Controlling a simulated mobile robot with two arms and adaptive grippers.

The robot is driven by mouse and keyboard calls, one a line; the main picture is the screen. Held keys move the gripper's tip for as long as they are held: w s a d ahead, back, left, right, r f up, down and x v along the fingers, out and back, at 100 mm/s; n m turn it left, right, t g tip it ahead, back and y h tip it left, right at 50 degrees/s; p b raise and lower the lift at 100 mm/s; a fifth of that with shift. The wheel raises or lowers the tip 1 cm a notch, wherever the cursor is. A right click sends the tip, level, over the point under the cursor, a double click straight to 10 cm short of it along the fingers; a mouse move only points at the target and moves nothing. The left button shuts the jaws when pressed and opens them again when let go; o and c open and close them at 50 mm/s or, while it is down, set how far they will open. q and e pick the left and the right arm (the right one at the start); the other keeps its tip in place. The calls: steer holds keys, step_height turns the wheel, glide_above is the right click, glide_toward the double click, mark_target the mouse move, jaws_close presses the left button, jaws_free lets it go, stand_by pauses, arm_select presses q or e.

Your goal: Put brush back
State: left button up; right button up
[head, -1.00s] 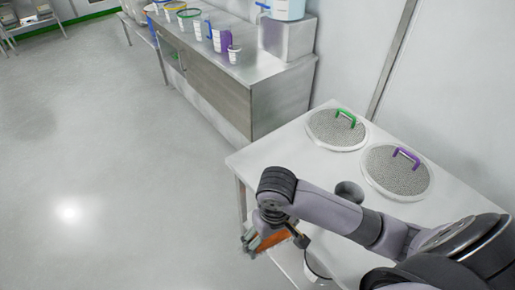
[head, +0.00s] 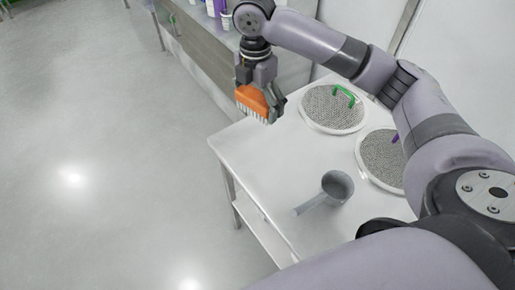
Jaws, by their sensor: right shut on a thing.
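An orange brush (head: 253,101) with pale bristles pointing down is held in my right gripper (head: 262,100). The gripper is shut on the brush's orange body, above the far left corner of the white table (head: 262,165). The bristles appear above the tabletop, but the exact gap is hard to tell. My left gripper is not in view.
A grey scoop (head: 336,186) lies on the table. A steel cabinet (head: 205,62) stands beyond; open floor is left.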

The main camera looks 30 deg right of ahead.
steer(key=shift+w+d+r+n, duration=0.2)
steer(key=shift+r+n, duration=0.05)
steer(key=shift+r, duration=0.15)
steer(key=shift+w+d+r+n, duration=0.2)
steer(key=shift+r+n, duration=0.05)
steer(key=shift+r, duration=0.15)
steer(key=shift+w+r+n, duration=0.15)
steer(key=shift+r+n, duration=0.15)
steer(key=shift+r, duration=0.05)
steer(key=p, duration=0.2)
glide_above(258, 148)
step_height(258, 148, down, 14)
steer(key=shift+f, duration=0.25)
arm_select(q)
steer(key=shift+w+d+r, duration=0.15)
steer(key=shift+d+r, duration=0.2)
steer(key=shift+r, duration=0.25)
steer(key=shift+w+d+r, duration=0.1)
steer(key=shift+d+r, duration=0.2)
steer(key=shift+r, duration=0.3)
arm_select(e)
steer(key=shift+n, duration=0.3)
steer(key=shift+w+f, duration=0.1)
steer(key=shift+f, duration=2.4)
steer(key=o, duration=1.1)
steer(key=shift+f, duration=0.15)
